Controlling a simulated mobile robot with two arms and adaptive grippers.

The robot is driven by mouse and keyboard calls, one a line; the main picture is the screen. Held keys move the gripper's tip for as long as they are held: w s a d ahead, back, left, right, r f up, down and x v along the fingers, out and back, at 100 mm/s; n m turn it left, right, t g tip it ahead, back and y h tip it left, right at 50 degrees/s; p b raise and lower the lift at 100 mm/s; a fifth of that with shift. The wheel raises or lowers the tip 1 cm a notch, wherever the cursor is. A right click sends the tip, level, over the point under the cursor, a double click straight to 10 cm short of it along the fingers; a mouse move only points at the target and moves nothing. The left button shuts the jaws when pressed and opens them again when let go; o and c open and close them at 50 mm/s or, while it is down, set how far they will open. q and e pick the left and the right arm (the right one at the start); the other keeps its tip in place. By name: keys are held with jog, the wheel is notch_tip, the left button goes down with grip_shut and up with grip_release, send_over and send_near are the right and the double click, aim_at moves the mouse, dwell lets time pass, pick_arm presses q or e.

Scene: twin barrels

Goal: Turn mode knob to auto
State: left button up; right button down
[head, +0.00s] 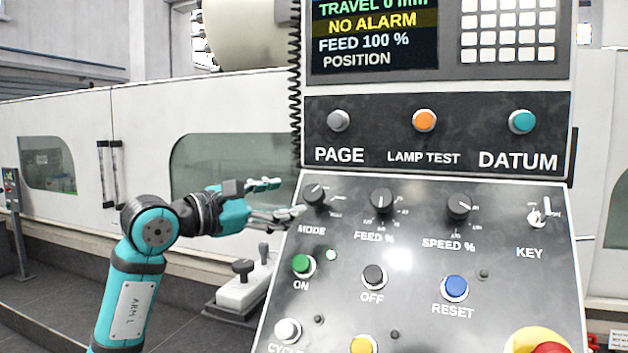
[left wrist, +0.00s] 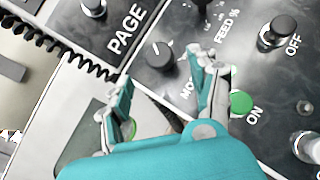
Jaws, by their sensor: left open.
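The black mode knob (head: 314,194) sits at the upper left of the sloped control panel, above the MODE label. A white mark shows on its face; the small position words around it are too small to read. In the left wrist view the mode knob (left wrist: 159,55) shows just beyond and between the fingertips. My left gripper (head: 288,198) comes in from the left, open and empty, with its fingers pointing at the knob. In the left wrist view its teal and grey fingers (left wrist: 163,72) are spread apart. I see no clear contact with the knob. My right gripper is not in view.
The feed knob (head: 381,200) and speed knob (head: 459,207) are to the right. The green ON button (head: 302,265) is just below the mode knob. A black coiled cable (head: 296,90) hangs along the panel's left edge. A red and yellow button (head: 540,345) is at lower right.

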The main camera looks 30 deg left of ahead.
aim_at(310, 194)
pick_arm(q)
jog(key=p+x, duration=0.3)
jog(key=x, duration=0.4)
jog(key=shift+w+d+r, duration=0.1)
jog(key=shift+w+r, duration=0.05)
jog(key=shift+w, duration=0.1)
jog(key=shift+w+d, duration=0.1)
jog(key=shift+w, duration=0.3)
jog(key=c, duration=1.2)
